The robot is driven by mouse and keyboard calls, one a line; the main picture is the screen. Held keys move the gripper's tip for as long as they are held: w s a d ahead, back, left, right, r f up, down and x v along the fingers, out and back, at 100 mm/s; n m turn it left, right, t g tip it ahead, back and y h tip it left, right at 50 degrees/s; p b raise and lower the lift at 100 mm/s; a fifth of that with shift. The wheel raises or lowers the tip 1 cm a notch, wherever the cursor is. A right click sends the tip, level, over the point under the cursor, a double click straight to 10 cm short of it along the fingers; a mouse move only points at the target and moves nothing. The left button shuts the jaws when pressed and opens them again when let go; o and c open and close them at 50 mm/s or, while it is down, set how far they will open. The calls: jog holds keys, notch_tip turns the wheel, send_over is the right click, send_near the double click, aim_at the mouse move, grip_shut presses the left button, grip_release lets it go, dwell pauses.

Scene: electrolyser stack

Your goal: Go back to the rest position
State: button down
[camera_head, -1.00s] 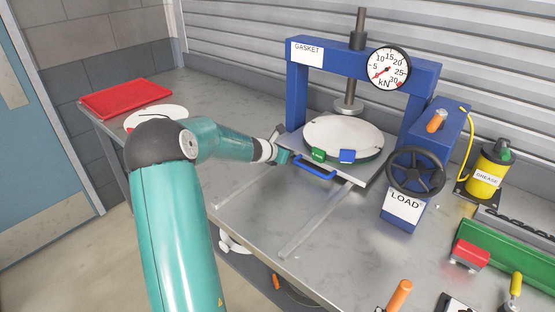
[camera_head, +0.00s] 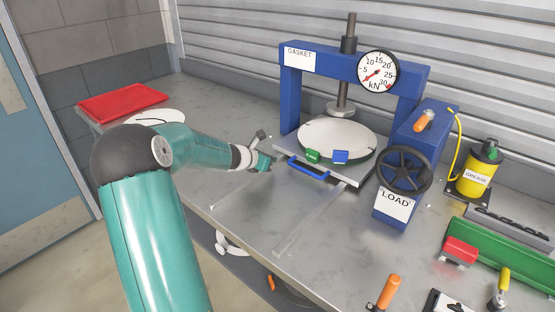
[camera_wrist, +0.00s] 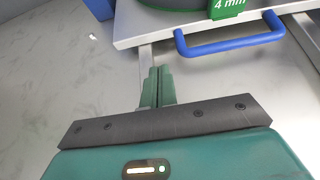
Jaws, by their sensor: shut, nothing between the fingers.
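My gripper (camera_head: 268,163) is on the teal arm, left of the press and over the bench. In the wrist view its two teal fingers (camera_wrist: 157,88) are together with nothing between them. The blue handle (camera_wrist: 228,40) of the press's sliding plate (camera_wrist: 150,22) lies just beyond the fingertips and to the right; the fingers do not hold it. In the head view the blue handle (camera_head: 308,169) is at the plate's front edge, right of my gripper, with a gap between them.
The blue gasket press (camera_head: 290,95) holds a round white plate (camera_head: 337,138) with green and blue tags. A black handwheel (camera_head: 404,170) is at its right. A red tray (camera_head: 122,102) lies at the back left. A yellow grease can (camera_head: 475,178) stands at the right.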

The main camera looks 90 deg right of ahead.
jog(key=v, duration=0.7)
jog(key=shift+w+d, duration=0.1)
jog(key=w+a+r+m+t+y, duration=0.1)
jog(key=w+a+r+m+t, duration=0.25)
jog(key=w+a, duration=0.9)
jog(key=w+a+r+m+t, duration=0.2)
jog(key=w+a+m+t, duration=0.15)
jog(key=w+a, duration=0.95)
jog(key=w+a+r+m+t+y, duration=0.15)
jog(key=w+a, duration=0.35)
jog(key=a, duration=0.5)
jog(key=w+a+r+t+y, duration=0.2)
jog(key=w+a+t, duration=0.15)
jog(key=a, duration=0.55)
jog(key=s+a+y, duration=0.1)
jog(key=a+y, duration=0.1)
jog(key=a, duration=0.8)
jog(key=s+a+m+t+y, duration=0.1)
jog(key=s+a+y, duration=0.1)
jog(key=a, duration=0.7)
jog(key=shift+s+a+r, duration=0.2)
jog(key=shift+s+a, duration=0.1)
jog(key=shift+a, duration=0.05)
